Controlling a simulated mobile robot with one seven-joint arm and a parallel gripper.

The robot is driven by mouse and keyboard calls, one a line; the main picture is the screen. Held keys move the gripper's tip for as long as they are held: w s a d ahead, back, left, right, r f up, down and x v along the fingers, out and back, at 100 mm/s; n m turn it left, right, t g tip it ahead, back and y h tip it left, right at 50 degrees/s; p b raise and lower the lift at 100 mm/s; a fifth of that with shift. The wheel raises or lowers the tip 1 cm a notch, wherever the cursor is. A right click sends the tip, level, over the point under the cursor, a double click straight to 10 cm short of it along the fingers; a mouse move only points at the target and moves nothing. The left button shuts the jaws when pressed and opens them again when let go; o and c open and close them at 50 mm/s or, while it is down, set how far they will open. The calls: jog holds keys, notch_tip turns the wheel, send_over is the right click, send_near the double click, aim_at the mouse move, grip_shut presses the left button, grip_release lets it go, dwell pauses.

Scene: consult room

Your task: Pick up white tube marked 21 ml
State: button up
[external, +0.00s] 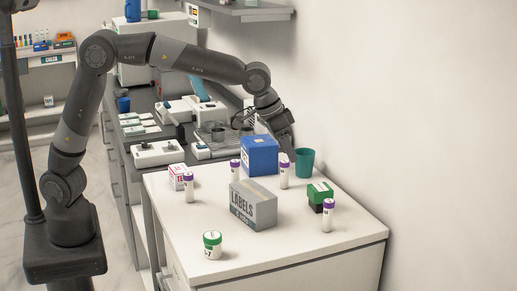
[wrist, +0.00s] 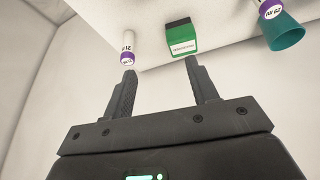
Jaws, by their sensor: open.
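A white tube (wrist: 127,44) with a purple cap shows at the upper left of the wrist view. Its small label shows digits like 12 or 21; I cannot read it surely. It appears to match the upright tube (external: 328,217) at the right front of the white counter in the external view. My gripper (wrist: 160,66) is open and empty. In the wrist view its left fingertip is near the tube's purple cap, with no clear contact. In the external view my gripper (external: 286,138) is behind the blue box, its fingers mostly hidden.
A green box (wrist: 182,38) stands beside the tube. A teal cup (external: 304,163) and another purple-capped tube (external: 284,171) stand farther back. A blue box (external: 259,156), grey labels box (external: 253,207) and green-lidded jar (external: 212,245) occupy the counter (external: 290,258). The wall is close on the right.

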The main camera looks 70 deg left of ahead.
send_over(326, 202)
jog(key=s, duration=0.2)
notch_tip(326, 202, down, 6)
jog(key=shift+s+a+f+m, duration=0.1)
jog(key=shift+a+f+m, duration=0.1)
jog(key=shift+f+m, duration=0.25)
jog(key=x, duration=0.5)
jog(key=shift+a+f, duration=0.1)
jog(key=shift+f, duration=0.05)
jog(key=x, duration=0.5)
jog(key=shift+a+f, duration=0.1)
jog(key=shift+a, duration=0.25)
jog(key=c, duration=1)
